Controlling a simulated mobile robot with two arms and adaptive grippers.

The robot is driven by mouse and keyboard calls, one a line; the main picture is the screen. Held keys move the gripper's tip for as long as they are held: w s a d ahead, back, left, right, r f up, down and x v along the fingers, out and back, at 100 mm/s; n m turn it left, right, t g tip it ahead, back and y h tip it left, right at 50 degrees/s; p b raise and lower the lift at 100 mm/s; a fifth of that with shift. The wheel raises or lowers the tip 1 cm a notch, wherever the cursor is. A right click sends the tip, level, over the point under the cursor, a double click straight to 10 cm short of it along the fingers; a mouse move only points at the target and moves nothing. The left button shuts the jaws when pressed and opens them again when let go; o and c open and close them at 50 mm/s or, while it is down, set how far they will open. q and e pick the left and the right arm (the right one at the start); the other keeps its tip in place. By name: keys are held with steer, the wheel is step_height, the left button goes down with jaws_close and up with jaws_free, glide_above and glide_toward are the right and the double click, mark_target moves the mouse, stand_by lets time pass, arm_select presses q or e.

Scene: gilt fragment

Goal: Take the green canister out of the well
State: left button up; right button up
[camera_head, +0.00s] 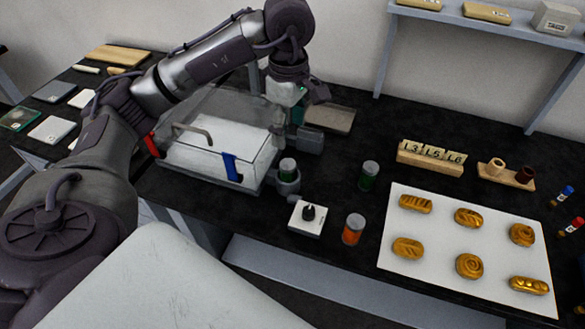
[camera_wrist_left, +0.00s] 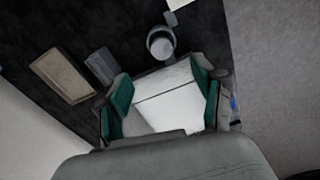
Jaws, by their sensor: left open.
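A green canister (camera_head: 288,166) with a grey lid sits in a small grey well (camera_head: 287,184) at the right end of a clear box. In the left wrist view the canister's round lid (camera_wrist_left: 160,45) shows inside the well, beyond my fingertips. My left gripper (camera_head: 290,102) is above the back right part of the box, behind and above the well. Its fingers with teal pads (camera_wrist_left: 165,98) are spread apart, with nothing held between them. A second green canister (camera_head: 369,176) stands free on the table, right of the well. My right gripper is out of view.
The clear box (camera_head: 215,155) has a white floor, a red piece and a blue clip (camera_head: 231,168). A white knob box (camera_head: 307,217) and an orange canister (camera_head: 353,229) stand in front. A white mat (camera_head: 440,236) holds several golden pieces. A brown-grey tray (camera_head: 330,118) lies behind.

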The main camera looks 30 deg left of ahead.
arm_select(q)
glide_above(288, 164)
step_height(288, 164, down, 5)
steer(key=shift+p, duration=0.4)
step_height(288, 164, down, 3)
steer(key=shift+r+p, duration=0.1)
steer(key=shift+p, duration=0.5)
step_height(288, 164, down, 3)
steer(key=shift+r+p, duration=0.2)
steer(key=shift+p, duration=0.15)
steer(key=shift+a+f, duration=0.1)
steer(key=shift+f, duration=0.4)
steer(key=c, duration=1.2)
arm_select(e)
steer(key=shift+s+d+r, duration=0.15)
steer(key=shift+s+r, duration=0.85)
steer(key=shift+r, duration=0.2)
arm_select(q)
steer(key=shift+r, duration=0.1)
steer(key=shift+c, duration=0.2)
